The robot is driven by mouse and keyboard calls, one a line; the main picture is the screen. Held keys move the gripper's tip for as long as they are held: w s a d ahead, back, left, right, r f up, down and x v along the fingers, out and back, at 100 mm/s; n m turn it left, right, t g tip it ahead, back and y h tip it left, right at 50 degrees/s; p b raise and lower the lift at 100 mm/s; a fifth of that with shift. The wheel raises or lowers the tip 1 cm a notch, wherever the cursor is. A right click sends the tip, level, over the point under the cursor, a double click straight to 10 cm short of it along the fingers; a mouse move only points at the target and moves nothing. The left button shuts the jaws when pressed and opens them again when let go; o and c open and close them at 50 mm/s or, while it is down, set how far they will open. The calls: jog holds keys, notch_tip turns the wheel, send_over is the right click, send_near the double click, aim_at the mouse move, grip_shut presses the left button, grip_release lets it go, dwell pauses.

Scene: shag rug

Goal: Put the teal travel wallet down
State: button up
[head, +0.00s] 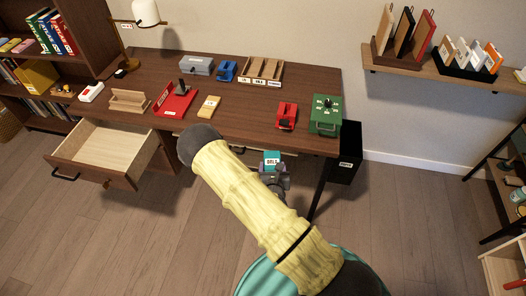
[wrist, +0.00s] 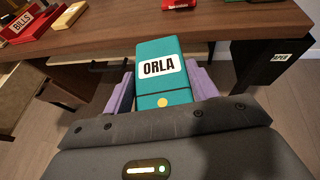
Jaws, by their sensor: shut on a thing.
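The teal travel wallet (wrist: 157,50) has a white label reading ORLA and a small yellow dot near its lower end. My gripper (wrist: 162,88) is shut on it, with a purple finger along each side. In the head view the wallet (head: 271,157) shows in my gripper (head: 272,168), in front of the desk's front edge near its right part. Part of the gripper is hidden behind my arm in that view. The wooden desk (head: 240,125) lies just beyond the wallet.
The desk holds a red tray (head: 172,104), a yellow item (head: 209,106), a red item (head: 287,116) and a green box (head: 325,115). Bare top lies between the yellow and red items. An open drawer (head: 105,150) juts out at left. A black bin (head: 346,152) stands at right.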

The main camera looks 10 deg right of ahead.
jog(key=s+d+f+n+y+p, duration=0.1)
jog(key=s+d+f+y+p, duration=0.1)
jog(key=s, duration=0.3)
jog(key=shift+s+d+f, duration=0.3)
jog(key=shift+d+f, duration=0.45)
jog(key=shift+d, duration=0.05)
